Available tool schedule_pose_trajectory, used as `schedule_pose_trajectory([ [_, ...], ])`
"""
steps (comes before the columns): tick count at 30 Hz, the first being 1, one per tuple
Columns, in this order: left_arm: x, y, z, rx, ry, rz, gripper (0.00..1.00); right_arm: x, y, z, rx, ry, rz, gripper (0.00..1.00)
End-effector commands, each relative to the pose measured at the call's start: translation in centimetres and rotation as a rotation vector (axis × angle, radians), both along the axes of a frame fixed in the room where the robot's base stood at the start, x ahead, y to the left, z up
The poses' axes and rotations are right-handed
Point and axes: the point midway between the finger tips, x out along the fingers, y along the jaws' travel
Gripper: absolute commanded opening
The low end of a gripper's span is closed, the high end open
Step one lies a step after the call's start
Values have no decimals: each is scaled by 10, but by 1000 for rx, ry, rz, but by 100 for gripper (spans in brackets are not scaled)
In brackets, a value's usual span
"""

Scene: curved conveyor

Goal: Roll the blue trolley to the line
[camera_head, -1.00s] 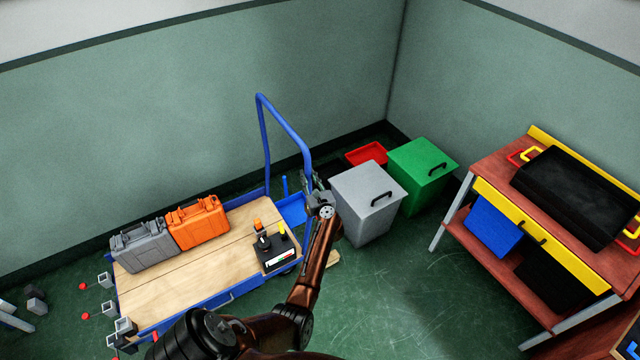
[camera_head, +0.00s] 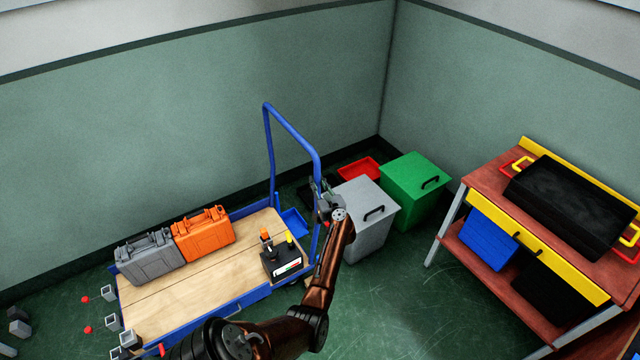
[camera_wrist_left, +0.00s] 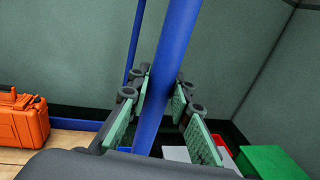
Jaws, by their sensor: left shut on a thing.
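The blue trolley (camera_head: 222,307) has a wooden deck and a tall blue push handle (camera_head: 268,150) at its right end. On the deck are a grey case (camera_head: 150,258), an orange case (camera_head: 205,236) and a black box with knobs (camera_head: 283,263). My left gripper (camera_head: 322,203) is shut on the near upright of the handle. The left wrist view shows the blue bar (camera_wrist_left: 165,85) between the green finger pads of the gripper (camera_wrist_left: 165,105). No floor line is clear in either view. My right gripper is not in view.
A grey bin (camera_head: 360,205) stands close right of the handle, with a green bin (camera_head: 415,185) and red tray (camera_head: 358,170) behind. A workbench (camera_head: 475,185) stands at the right. Walls close the back. Floor (camera_head: 400,300) is clear between trolley and bench.

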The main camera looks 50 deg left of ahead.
Motion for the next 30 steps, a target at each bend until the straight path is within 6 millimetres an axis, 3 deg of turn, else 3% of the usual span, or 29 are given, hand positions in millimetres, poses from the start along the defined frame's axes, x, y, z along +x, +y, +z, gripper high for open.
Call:
schedule_pose_trajectory([
  [5, 1, 1, 2, 2, -2, -1, 0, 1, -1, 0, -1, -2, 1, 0],
  [6, 1, 1, 2, 2, -2, -1, 20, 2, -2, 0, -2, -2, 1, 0],
  [14, 2, 0, 1, 2, -2, -2, 37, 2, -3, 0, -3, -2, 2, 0],
  [23, 1, -3, 1, 1, -1, -3, 37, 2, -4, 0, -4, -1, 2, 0],
  [30, -11, -36, -1, -3, -2, -3, 37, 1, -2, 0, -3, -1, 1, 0],
])
